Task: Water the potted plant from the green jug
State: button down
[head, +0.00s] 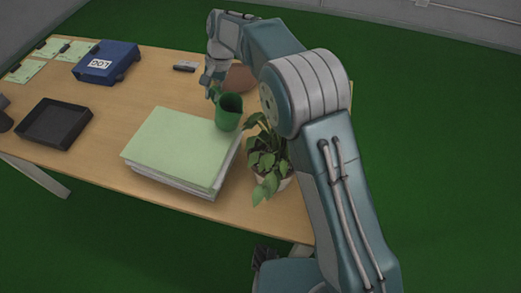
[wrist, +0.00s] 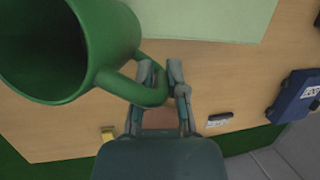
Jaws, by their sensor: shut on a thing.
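The green jug (head: 229,112) is held by its handle in my gripper (head: 212,86), beside the far right corner of the paper stack in the head view. In the wrist view the jug (wrist: 85,50) fills the upper left, its dark opening showing. My gripper (wrist: 160,80) is shut on the jug's handle there. The potted plant (head: 268,160) stands at the table's right edge, near and to the right of the jug; its pot (head: 282,183) is partly hidden by leaves and my arm. I cannot tell whether water is in the jug.
A paper stack with a green top sheet (head: 180,142) lies left of the plant. A black tray (head: 55,123), a blue box (head: 106,62) and a small grey item (head: 185,66) are further left and back. A brown round thing (head: 240,78) is partly hidden behind my gripper.

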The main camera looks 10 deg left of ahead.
aim_at(223, 94)
jog(key=shift+s+d+r+y, duration=0.15)
jog(key=shift+d+r+y, duration=0.15)
jog(key=shift+r, duration=0.15)
jog(key=shift+s+d+t+y, duration=0.4)
jog(key=shift+d+t+y, duration=0.1)
jog(key=shift+y, duration=0.1)
jog(key=shift+s+d+r+n+t+y+p, duration=0.2)
jog(key=shift+s+d+r+t+y, duration=0.15)
jog(key=shift+d+r+y, duration=0.15)
jog(key=shift+s+d+r+n+t+y+p, duration=0.2)
jog(key=shift+s+d+r+t+y, duration=0.1)
jog(key=shift+d+r+y, duration=0.2)
jog(key=shift+s+d+r+t+y+p, duration=0.1)
jog(key=shift+s+d+t+y+p, duration=0.15)
jog(key=shift+d+t+y+p, duration=0.25)
jog(key=shift+s+d+r+n+t+y+p, duration=0.1)
jog(key=shift+s+d+n+t+y+p, duration=0.2)
jog(key=shift+y, duration=0.6)
jog(key=shift+s+d, duration=0.5)
jog(key=shift+d, duration=0.05)
jog(key=shift+d, duration=0.1)
jog(key=shift+s+d+n+t+y+p, duration=0.35)
jog(key=shift+d+t+y+p, duration=0.2)
jog(key=shift+y+p, duration=0.35)
dwell(0.8)
